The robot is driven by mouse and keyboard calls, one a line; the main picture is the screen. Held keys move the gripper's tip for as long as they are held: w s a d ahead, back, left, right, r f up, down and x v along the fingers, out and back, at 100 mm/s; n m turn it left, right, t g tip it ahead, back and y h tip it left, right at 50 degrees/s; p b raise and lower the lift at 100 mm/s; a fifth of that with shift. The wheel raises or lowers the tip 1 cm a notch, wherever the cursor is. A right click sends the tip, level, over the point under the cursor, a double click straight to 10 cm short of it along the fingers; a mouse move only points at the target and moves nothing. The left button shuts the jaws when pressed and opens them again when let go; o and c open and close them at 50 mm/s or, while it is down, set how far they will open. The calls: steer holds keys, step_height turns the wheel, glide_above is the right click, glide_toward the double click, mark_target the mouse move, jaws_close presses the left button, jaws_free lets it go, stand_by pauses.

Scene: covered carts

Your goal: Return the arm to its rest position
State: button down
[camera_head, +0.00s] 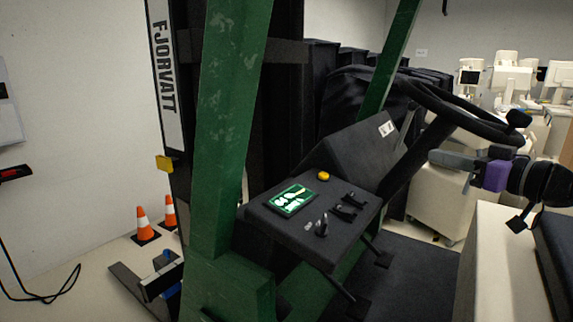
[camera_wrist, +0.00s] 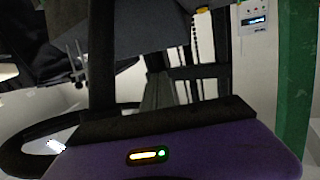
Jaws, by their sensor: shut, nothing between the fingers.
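My gripper (camera_head: 436,157) is on the right of the head view, its grey fingers pointing left, just below the black steering wheel (camera_head: 465,112) of a forklift. The fingers are together with nothing between them. Its purple housing (camera_wrist: 190,156), with a small lit indicator, fills the bottom of the wrist view. The fingertips cannot be made out there. My arm runs off the right edge of the head view.
The forklift's green post (camera_head: 225,130) stands left of its control panel (camera_head: 325,225) with a yellow button (camera_head: 323,176) and black levers. Traffic cones (camera_head: 145,225) stand at left. Dark-covered carts (camera_head: 350,90) and pale equipment (camera_head: 500,80) stand behind. A seat (camera_head: 555,245) is at lower right.

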steer(key=s+f+m+t+h, duration=0.3)
steer(key=s+f+m+h, duration=0.3)
steer(key=f, duration=0.5)
steer(key=s+f+m+t+h, duration=0.2)
steer(key=s+f+m+h, duration=0.3)
steer(key=s+f, duration=0.4)
steer(key=s+a+f+n+g, duration=0.1)
steer(key=s+a+f, duration=0.3)
steer(key=s, duration=0.8)
steer(key=s+a+f+n+g+y, duration=0.1)
steer(key=s+a+f, duration=0.3)
steer(key=s, duration=0.9)
steer(key=s+a+f+n+g+y, duration=0.1)
steer(key=s+a+f+n+g, duration=0.2)
steer(key=s, duration=1)
step_height(320, 180, down, 2)
steer(key=shift+a+f, duration=0.25)
steer(key=shift+a, duration=0.5)
